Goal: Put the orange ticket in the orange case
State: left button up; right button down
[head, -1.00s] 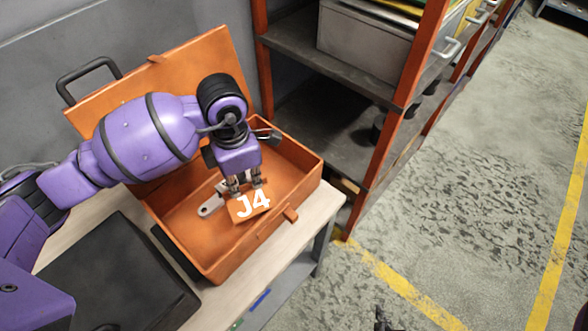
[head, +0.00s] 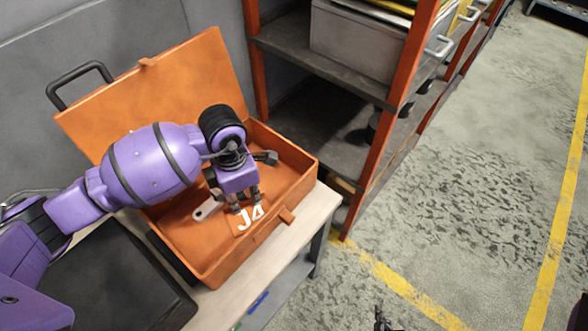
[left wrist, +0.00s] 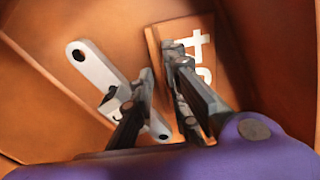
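The orange ticket (head: 239,228), marked J4 in white, lies inside the open orange case (head: 305,184), near its front wall. It also shows in the left wrist view (left wrist: 158,38). My left gripper (head: 246,206) points down into the case over the ticket. In the left wrist view its fingers (left wrist: 162,62) stand apart, one overlapping the ticket, the other beside its edge; I see nothing pinched between them. The fingers hide part of the ticket. Only a dark tip of my right gripper (head: 380,320) shows at the bottom edge.
A grey metal bracket (left wrist: 92,66) lies in the case beside the ticket. The case stands on a pale table (head: 321,202), its lid (head: 110,117) raised at the back. A black case (head: 115,290) lies in front. A shelf rack (head: 375,170) stands close on the right.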

aim_at(243, 200)
pick_arm(q)
jog(key=shift+o, duration=0.4)
notch_tip(243, 200, up, 12)
jog(key=shift+r, duration=0.2)
dwell(0.8)
